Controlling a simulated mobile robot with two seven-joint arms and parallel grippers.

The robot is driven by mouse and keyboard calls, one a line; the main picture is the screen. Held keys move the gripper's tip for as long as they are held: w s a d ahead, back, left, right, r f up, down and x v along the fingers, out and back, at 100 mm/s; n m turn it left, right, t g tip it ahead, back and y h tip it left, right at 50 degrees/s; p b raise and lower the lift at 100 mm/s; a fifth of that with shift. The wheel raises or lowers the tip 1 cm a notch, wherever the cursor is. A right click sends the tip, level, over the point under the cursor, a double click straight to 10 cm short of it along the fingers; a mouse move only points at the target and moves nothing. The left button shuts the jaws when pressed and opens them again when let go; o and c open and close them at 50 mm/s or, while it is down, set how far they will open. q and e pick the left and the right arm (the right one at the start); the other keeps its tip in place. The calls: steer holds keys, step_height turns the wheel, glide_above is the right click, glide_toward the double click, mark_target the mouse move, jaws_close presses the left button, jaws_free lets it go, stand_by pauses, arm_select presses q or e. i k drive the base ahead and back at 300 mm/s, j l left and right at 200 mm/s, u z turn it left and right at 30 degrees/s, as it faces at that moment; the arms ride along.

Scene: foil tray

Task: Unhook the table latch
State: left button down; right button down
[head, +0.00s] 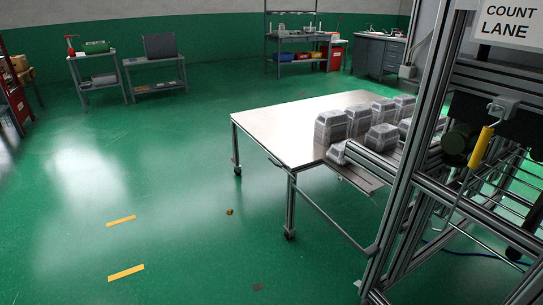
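A wheeled table (270,128) with a pale top stands right of centre, its right end against a metal-profile frame (402,165). Several foil-grey trays (332,126) sit upside down or lidded on its right part; I cannot tell which. A yellow handle (481,147) hangs tilted below a grey metal bracket (503,106) on the frame at the right; it looks like the latch, but I cannot see how it joins the table. A small dark fitting (276,162) sits at the table's near edge. Neither of my grippers is in view.
A sign reading "COUNT LANE" (508,22) hangs at the upper right. A blue hose (470,253) lies on the floor behind the frame. Shelves (155,68) and a workbench (380,52) line the far wall. The green floor at left and centre is largely clear.

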mark_target(283, 166)
steer(key=i+j, duration=0.2)
steer(key=i, duration=0.3)
steer(key=i+j+z, duration=0.1)
steer(key=i, duration=0.4)
steer(key=i+j, duration=0.3)
steer(key=i, duration=0.2)
steer(key=i+j+z, duration=0.1)
steer(key=i+j, duration=0.15)
steer(key=i, duration=0.25)
steer(key=i+j, duration=0.25)
steer(key=i, duration=0.25)
steer(key=i+j, duration=0.25)
steer(key=i, duration=0.25)
steer(key=z, duration=0.05)
